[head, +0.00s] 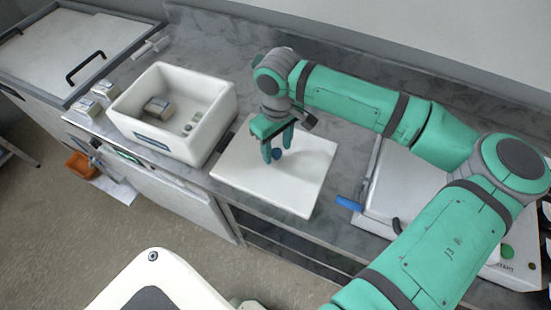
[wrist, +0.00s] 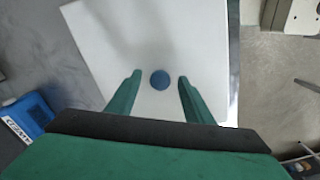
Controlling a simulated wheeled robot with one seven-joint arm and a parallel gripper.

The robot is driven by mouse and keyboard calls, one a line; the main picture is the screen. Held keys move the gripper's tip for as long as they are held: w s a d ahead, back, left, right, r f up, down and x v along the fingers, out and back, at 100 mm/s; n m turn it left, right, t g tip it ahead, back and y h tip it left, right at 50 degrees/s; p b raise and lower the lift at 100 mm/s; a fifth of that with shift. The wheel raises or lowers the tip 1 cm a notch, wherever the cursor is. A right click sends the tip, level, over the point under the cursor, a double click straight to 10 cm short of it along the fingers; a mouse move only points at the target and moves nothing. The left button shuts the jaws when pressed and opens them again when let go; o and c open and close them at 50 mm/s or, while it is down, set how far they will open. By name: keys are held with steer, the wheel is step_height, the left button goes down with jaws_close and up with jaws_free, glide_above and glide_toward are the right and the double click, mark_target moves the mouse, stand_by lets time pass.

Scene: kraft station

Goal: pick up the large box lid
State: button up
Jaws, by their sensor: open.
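The large box lid (head: 290,188) is a flat white square panel with a round blue knob (head: 277,154) near its middle. It lies on the grey counter, right of the white box. My gripper (head: 277,152) is above the lid with its green fingers pointing down around the knob. In the wrist view the lid (wrist: 150,40) fills the upper middle. The knob (wrist: 160,79) sits between the two fingertips (wrist: 159,74), with a gap on each side. My gripper is open and empty.
A white open box (head: 215,105) with small items inside stands left of the lid. Small metal containers (head: 88,106) sit at the far left. The counter's front edge runs close to the lid.

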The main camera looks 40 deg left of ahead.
steer(key=shift+a+f, duration=0.1)
steer(key=shift+f, duration=0.1)
steer(key=shift+s, duration=0.1)
jaws_close()
steer(key=shift+r, duration=0.15)
